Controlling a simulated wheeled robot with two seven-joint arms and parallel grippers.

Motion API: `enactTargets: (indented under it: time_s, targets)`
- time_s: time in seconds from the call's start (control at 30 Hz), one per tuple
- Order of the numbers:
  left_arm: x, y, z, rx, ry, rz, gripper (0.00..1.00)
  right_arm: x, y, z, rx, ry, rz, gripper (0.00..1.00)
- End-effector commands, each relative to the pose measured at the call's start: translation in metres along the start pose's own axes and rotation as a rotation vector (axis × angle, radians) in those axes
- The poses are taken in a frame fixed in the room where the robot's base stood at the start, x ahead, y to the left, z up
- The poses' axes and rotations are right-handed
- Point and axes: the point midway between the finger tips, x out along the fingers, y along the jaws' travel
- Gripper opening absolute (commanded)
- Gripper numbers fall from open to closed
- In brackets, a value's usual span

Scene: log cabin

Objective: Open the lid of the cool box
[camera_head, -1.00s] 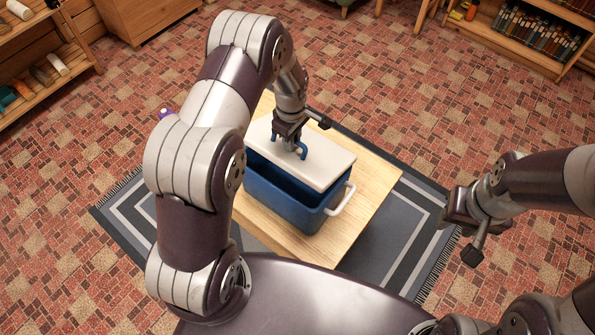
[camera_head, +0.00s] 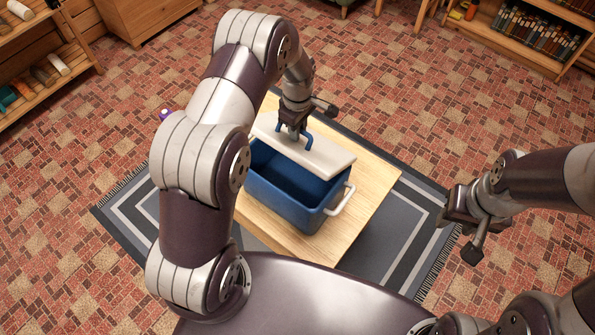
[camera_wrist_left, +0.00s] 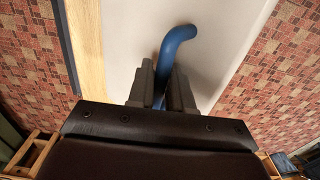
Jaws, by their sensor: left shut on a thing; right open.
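The blue cool box (camera_head: 292,205) stands on a low wooden table, with a white carrying handle on its right end. Its white lid (camera_head: 318,158) is partly raised, tilted up toward the back, and the dark blue inside shows in front of it. My left gripper (camera_head: 294,136) is shut on the blue lid handle (camera_head: 309,138) on top of the lid. In the left wrist view the blue lid handle (camera_wrist_left: 178,38) rises from the white lid (camera_wrist_left: 135,35) and runs between the two fingers (camera_wrist_left: 161,92). My right gripper (camera_head: 463,222) is open and empty, off to the right, away from the box.
The wooden table (camera_head: 372,195) has bare top to the right of the box. A grey striped rug (camera_head: 408,225) lies under it. A shelf with small items (camera_head: 40,70) stands at the far left, and another shelf (camera_head: 520,40) at the far right.

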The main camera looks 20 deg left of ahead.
Motion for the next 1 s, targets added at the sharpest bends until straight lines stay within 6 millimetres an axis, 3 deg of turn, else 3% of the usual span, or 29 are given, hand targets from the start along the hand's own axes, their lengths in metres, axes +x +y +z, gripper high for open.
enactTargets:
  time_s: [1.0]
  targets:
    - [-0.009, 0.016, 0.0, 0.0, 0.0, 0.0, 0.09, -0.003, 0.0, 0.0, 0.0, 0.0, 0.0, 0.43]
